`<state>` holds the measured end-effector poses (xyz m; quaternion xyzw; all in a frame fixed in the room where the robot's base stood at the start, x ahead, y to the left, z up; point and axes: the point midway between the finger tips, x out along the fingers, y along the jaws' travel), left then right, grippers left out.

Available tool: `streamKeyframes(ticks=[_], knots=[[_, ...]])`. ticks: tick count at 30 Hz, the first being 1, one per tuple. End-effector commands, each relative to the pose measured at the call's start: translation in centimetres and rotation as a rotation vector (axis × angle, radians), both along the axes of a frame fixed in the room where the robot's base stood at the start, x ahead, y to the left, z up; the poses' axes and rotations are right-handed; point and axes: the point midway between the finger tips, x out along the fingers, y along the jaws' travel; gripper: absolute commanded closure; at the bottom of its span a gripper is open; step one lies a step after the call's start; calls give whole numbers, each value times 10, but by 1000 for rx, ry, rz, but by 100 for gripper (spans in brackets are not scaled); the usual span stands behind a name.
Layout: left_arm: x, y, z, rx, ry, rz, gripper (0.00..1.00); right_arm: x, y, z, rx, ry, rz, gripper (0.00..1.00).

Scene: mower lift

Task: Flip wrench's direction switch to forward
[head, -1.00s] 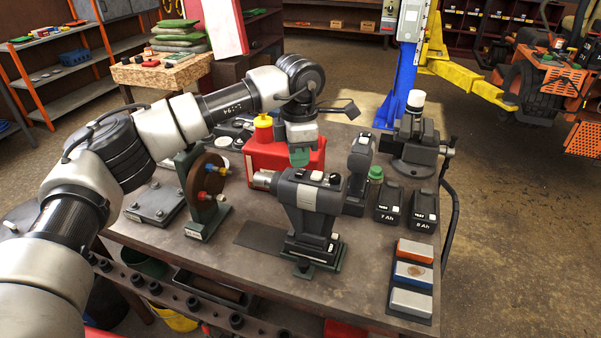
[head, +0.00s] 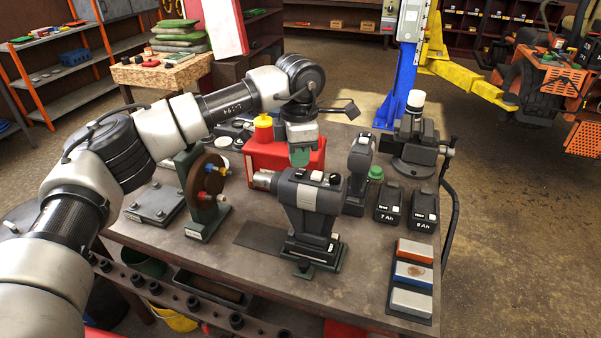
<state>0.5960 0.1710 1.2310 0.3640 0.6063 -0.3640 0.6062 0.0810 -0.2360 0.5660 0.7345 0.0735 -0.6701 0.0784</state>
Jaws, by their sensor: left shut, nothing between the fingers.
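The grey and black wrench (head: 308,205) stands upright on its battery foot in a low green holder (head: 303,267) at the middle of the bench, its silver nose pointing left. A light switch piece (head: 306,196) shows on its near side; its exact setting is too small to tell. My left gripper (head: 299,158) points down just above and behind the wrench's body, with green fingertips shut and nothing in them. A small gap seems to lie between the tips and the wrench. My right gripper is out of view.
A red jug (head: 265,150) stands close behind the wrench. Another black tool (head: 357,175) and two batteries (head: 388,204) stand to the right. A brown disc on a stand (head: 205,190) is at left. Coloured blocks (head: 413,273) lie at front right.

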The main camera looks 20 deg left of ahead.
Motion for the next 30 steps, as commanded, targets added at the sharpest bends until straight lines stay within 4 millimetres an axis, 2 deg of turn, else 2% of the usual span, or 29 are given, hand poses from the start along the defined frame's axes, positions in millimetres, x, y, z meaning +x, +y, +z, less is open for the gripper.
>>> streamKeyframes(ticks=[30], knots=[[0,0,-12,0,0,0,100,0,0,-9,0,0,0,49]])
